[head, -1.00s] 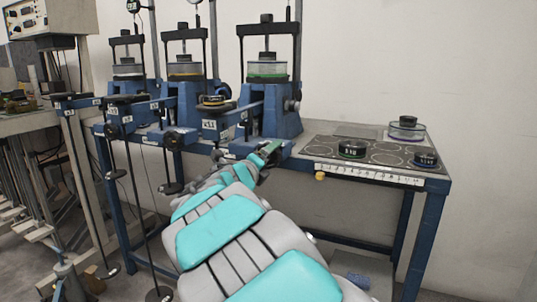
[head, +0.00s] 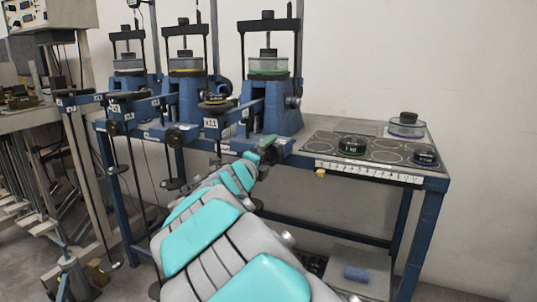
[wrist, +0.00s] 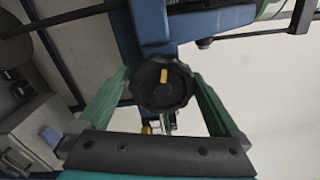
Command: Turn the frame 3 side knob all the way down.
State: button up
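The side knob is black and scalloped, with a yellow mark near its top, and sits centred in the wrist view (wrist: 162,84). In the head view it is a dark shape (head: 271,155) low on the front of the rightmost blue lever frame (head: 284,112). My gripper (head: 260,150) is right in front of that knob. In the wrist view the two green fingers (wrist: 161,78) stand wide, one on each side of the knob, their tips close to its rim. I cannot tell whether either tip touches it.
A small yellow knob (head: 320,173) is on the bench's front edge. Two more lever frames stand to the left, with hanging rods and weights (head: 173,184) below their levers.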

jog(key=v, duration=0.3)
jog(key=shift+s+r, duration=0.15)
jog(key=shift+s, duration=0.1)
jog(key=shift+v, duration=1.1)
